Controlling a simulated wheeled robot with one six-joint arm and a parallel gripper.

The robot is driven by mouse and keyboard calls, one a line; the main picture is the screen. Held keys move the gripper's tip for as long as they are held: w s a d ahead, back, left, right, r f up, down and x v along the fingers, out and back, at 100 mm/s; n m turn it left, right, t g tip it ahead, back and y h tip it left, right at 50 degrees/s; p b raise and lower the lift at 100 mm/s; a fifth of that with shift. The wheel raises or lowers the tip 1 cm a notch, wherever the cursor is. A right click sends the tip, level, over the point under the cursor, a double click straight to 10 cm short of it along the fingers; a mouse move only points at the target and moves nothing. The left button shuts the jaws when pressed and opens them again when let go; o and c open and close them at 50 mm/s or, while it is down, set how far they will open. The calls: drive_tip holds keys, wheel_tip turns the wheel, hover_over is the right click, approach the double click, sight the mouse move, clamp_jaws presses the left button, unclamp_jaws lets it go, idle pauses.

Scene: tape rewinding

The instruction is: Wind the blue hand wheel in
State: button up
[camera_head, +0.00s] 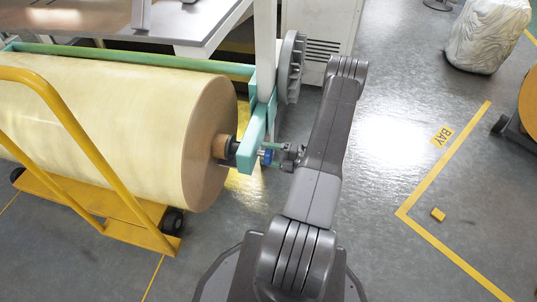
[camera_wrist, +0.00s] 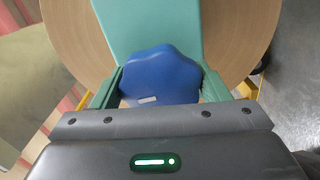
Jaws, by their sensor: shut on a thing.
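The blue hand wheel (camera_wrist: 160,75) has a lobed rim and a small white mark near its lower edge in the wrist view. It sits at the end of a green arm (camera_wrist: 150,28) in front of the roll's round brown end face (camera_wrist: 225,30). My gripper (camera_wrist: 172,88) is shut on the wheel, with one green finger on each side of it. In the head view a small part of the blue wheel (camera_head: 267,157) shows between the green arm's end and my gripper (camera_head: 272,156). The far side of the wheel is hidden.
A large cream roll (camera_head: 110,120) lies on the left, with a yellow cart (camera_head: 125,226) under and beside it. A grey toothed wheel (camera_head: 290,66) is above the green arm. A wrapped roll (camera_head: 488,35) stands at upper right. The floor with yellow lines (camera_head: 440,245) is mostly clear on the right.

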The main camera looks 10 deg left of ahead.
drive_tip(key=o, duration=1)
drive_tip(key=shift+c, duration=0.2)
drive_tip(key=d+p, duration=0.2)
drive_tip(key=d, duration=1.2)
drive_tip(key=shift+s, duration=0.25)
drive_tip(key=shift+a, duration=0.15)
drive_tip(key=a, duration=0.4)
drive_tip(key=a+b, duration=0.1)
drive_tip(key=a, duration=0.4)
drive_tip(key=a+b, duration=0.1)
drive_tip(key=a, duration=0.3)
drive_tip(key=shift+w+a, duration=0.25)
drive_tip(key=shift+a, duration=0.1)
